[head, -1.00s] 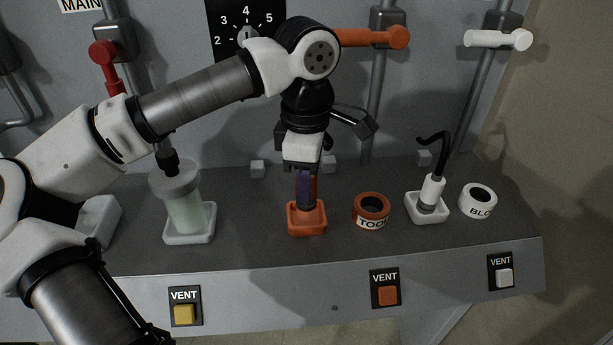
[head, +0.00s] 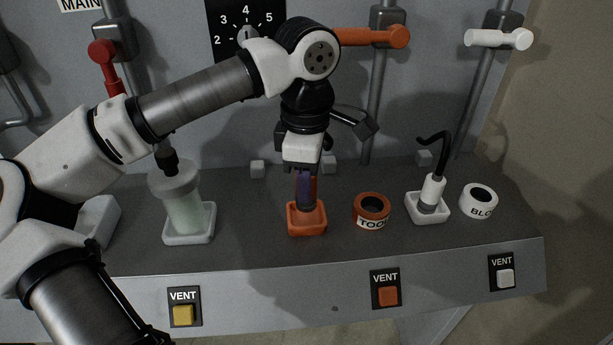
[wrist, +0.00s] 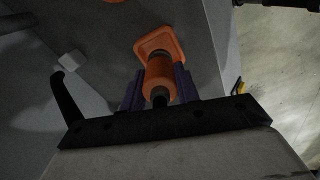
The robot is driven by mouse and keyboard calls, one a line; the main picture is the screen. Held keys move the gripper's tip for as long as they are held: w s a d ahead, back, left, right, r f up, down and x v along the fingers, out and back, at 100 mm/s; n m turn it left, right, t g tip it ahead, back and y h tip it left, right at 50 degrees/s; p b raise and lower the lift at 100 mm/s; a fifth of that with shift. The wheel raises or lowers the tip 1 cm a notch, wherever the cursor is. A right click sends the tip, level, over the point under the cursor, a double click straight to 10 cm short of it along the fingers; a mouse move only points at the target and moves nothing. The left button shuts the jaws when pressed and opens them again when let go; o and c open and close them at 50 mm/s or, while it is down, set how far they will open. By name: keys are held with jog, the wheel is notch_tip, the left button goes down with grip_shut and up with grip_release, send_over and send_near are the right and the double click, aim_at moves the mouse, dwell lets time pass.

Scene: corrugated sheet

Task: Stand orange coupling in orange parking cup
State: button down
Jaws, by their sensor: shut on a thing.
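The orange coupling (wrist: 159,76) is between the purple fingers of my gripper (wrist: 160,92) in the wrist view. In the head view my gripper (head: 306,188) points straight down over the orange square cup (head: 307,231), and a strip of the coupling (head: 314,186) shows beside the finger. The coupling looks upright, its lower end at or inside the cup. The finger and cup wall hide that end, so I cannot tell whether it touches the bottom. In the wrist view the cup (wrist: 163,37) shows just beyond the coupling.
An orange ring marked TOOL (head: 371,214) stands close right of the cup. A white cup with a hosed coupling (head: 432,195) and a white ring (head: 478,203) stand further right. A pale canister (head: 186,205) stands left. Orange handle (head: 373,37) hangs on the wall behind.

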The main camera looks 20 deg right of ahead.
jog(key=shift+f+b, duration=1.4)
jog(key=shift+f, duration=0.35)
jog(key=c, duration=0.9)
grip_release()
jog(key=shift+c, duration=0.2)
notch_tip(320, 180, up, 14)
jog(key=shift+f+p, duration=0.1)
jog(key=shift+p, duration=0.25)
